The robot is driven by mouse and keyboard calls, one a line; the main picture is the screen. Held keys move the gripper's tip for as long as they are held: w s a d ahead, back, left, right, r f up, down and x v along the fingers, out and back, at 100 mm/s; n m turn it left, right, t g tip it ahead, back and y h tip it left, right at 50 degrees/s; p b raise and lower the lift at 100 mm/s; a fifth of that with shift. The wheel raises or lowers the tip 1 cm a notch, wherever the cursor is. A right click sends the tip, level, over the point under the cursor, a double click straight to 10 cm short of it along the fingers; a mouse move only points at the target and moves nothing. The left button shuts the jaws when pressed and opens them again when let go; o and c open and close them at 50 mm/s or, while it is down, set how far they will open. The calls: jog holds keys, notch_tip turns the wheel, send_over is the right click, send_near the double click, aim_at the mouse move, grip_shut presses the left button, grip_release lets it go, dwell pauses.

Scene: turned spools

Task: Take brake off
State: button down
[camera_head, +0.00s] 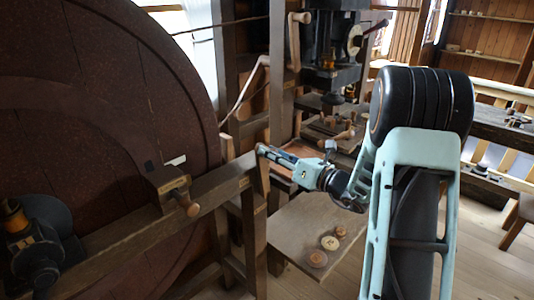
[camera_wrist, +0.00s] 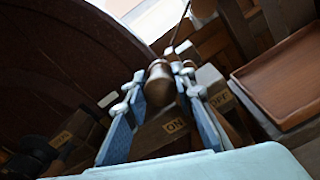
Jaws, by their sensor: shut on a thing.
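My gripper (camera_head: 264,152) reaches left to the end of a long wooden beam (camera_head: 205,195) beside the big dark wheel (camera_head: 120,100). In the wrist view, my gripper (camera_wrist: 160,82) has its two blue fingers on either side of a turned brown wooden handle (camera_wrist: 158,84), which I take to be the brake's. Its lower part is hidden. An "ON" label (camera_wrist: 175,125) sits just below the handle, and an "OFF" label (camera_wrist: 214,97) lies to the right. In the head view my fingers hide the handle.
A second wooden peg (camera_head: 188,205) sticks out of a block on the beam. A low board (camera_head: 290,240) with several round wooden discs lies below my arm. A reddish wooden tray (camera_wrist: 285,80) is to the right in the wrist view. A machine (camera_head: 335,60) stands behind.

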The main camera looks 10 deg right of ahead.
jog(key=w+d+f+m+p, duration=0.1)
jog(key=w+d+m+p, duration=0.3)
jog(key=d, duration=0.3)
jog(key=shift+w+d+m+p, duration=0.4)
jog(key=shift+w+m, duration=0.35)
jog(key=shift+m, duration=0.15)
jog(key=c, duration=1.6)
grip_release()
jog(key=shift+w+f, duration=0.1)
jog(key=v, duration=1.2)
